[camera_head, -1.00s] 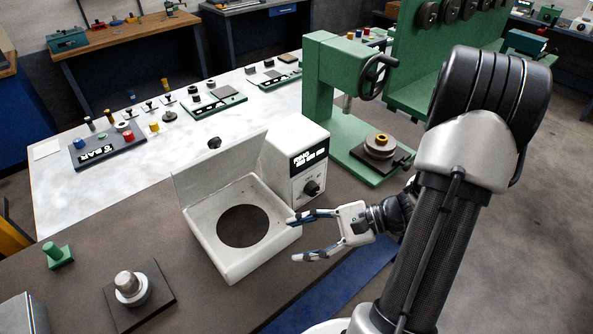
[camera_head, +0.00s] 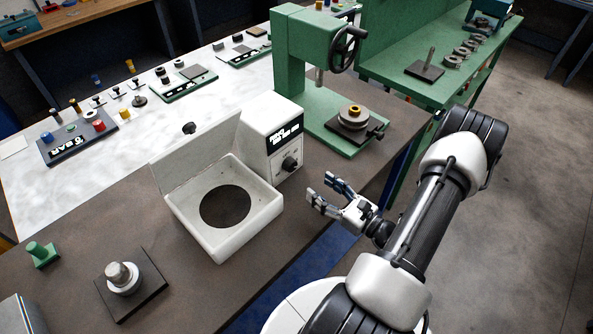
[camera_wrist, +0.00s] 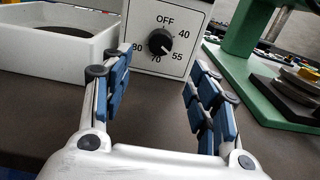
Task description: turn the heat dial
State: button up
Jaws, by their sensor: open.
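The heat dial (camera_head: 289,164) is a round black knob on the front of a white heater box (camera_head: 262,135). In the wrist view the dial (camera_wrist: 158,41) sits on a white panel marked OFF, 40, 55, 70 and 80. It shows between my fingers, a little beyond their tips. In the wrist view my gripper's blue-padded fingers (camera_wrist: 162,80) are spread wide.
A white open tray (camera_head: 240,238) with a round dark hole and raised lid (camera_head: 198,152) stands left of the dial. A green press (camera_head: 290,50) stands behind to the right. A steel post on a dark plate (camera_head: 130,285) is at the front left.

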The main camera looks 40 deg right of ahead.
aim_at(293, 168)
jog(key=w, duration=0.7)
jog(key=w+b, duration=0.1)
jog(key=w, duration=0.2)
jog(key=shift+w+a, duration=0.3)
jog(key=shift+a, duration=0.1)
jog(key=shift+c, duration=0.6)
jog(key=c, duration=1)
